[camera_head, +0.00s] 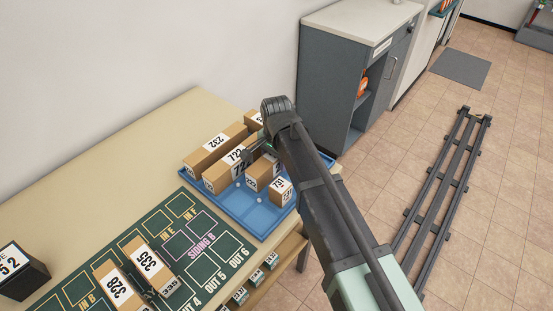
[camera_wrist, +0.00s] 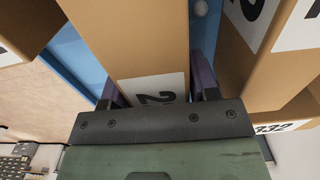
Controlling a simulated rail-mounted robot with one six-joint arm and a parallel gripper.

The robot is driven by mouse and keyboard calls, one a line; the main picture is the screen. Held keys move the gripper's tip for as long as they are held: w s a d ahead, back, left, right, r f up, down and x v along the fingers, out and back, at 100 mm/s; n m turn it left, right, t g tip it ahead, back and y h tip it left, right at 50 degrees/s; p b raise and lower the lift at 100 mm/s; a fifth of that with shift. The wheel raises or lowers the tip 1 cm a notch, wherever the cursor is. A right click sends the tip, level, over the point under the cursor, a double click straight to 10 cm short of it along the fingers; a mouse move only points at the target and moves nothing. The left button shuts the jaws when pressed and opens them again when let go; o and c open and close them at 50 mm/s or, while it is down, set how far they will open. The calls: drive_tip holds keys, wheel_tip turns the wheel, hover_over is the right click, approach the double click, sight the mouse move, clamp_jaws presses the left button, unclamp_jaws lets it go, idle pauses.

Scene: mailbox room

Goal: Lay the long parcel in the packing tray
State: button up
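The blue packing tray (camera_head: 247,213) lies on the table and holds several brown cardboard parcels. Two long parcels lie side by side in it: one marked 232 (camera_head: 205,160) at the back and one marked 722 (camera_head: 216,181) in front of it. My gripper (camera_head: 255,147) is down at the tray by the far end of the 722 parcel, partly hidden by my arm. In the wrist view its two fingers (camera_wrist: 157,88) stand on either side of a brown parcel (camera_wrist: 145,45) with a white label. I cannot tell whether they press on it.
Shorter boxes stand in the tray's right part, one marked 731 (camera_head: 281,190). A green marked mat (camera_head: 208,245) carries two boxes, 328 (camera_head: 118,285) and 335 (camera_head: 150,262). A black box (camera_head: 22,275) stands at the far left. A grey cabinet (camera_head: 330,85) stands behind.

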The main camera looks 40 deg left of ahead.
drive_tip(key=shift+o, duration=1.4)
wheel_tip(320, 180, up, 12)
drive_tip(key=p, duration=1.2)
drive_tip(key=shift+r, duration=0.25)
drive_tip(key=shift+f, duration=0.1)
